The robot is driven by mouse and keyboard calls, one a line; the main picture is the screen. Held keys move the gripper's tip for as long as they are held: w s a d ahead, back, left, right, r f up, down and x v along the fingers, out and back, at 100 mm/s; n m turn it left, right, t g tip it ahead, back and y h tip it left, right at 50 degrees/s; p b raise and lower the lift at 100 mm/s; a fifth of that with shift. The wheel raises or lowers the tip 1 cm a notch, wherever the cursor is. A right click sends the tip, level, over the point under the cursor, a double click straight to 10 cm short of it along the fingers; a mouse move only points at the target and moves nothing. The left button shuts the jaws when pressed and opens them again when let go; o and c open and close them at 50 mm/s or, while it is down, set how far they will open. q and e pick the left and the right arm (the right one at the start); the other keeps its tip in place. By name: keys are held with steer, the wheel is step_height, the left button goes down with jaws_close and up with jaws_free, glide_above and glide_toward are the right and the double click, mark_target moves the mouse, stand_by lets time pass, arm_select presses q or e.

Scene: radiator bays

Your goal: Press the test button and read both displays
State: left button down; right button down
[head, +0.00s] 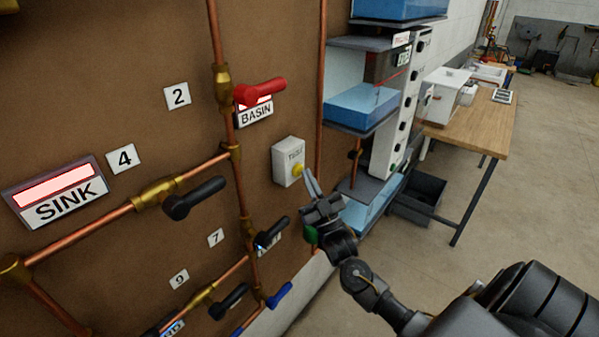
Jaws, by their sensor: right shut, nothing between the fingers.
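The SINK display (55,188) at the left is lit pale red, with no readable figures. The BASIN display (257,105) has a red lit strip, partly hidden behind a red lever. My left gripper is not in view.
Copper pipes with brass valves run over the board. A red lever (259,91), black levers (194,198) and a blue lever (280,295) stick out from it. A rack with blue tanks (362,107) and a wooden bench (480,130) stand to the right. The floor at right is clear.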

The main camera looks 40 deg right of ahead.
steer(key=shift+w+a, duration=0.15)
steer(key=shift+w, duration=0.25)
stand_by(0.3)
steer(key=shift+s, duration=0.2)
steer(key=shift+s+d, duration=0.3)
steer(key=shift+s, duration=0.4)
steer(key=shift+s, duration=0.1)
steer(key=shift+s+d+p, duration=0.25)
steer(key=shift+s+p, duration=0.05)
steer(key=shift+s, duration=0.45)
steer(key=shift+s+d+p, duration=0.2)
steer(key=shift+s+p, duration=0.05)
steer(key=shift+s, duration=0.55)
steer(key=shift+s+d+p, duration=0.25)
steer(key=shift+s+p, duration=0.05)
steer(key=shift+s, duration=0.45)
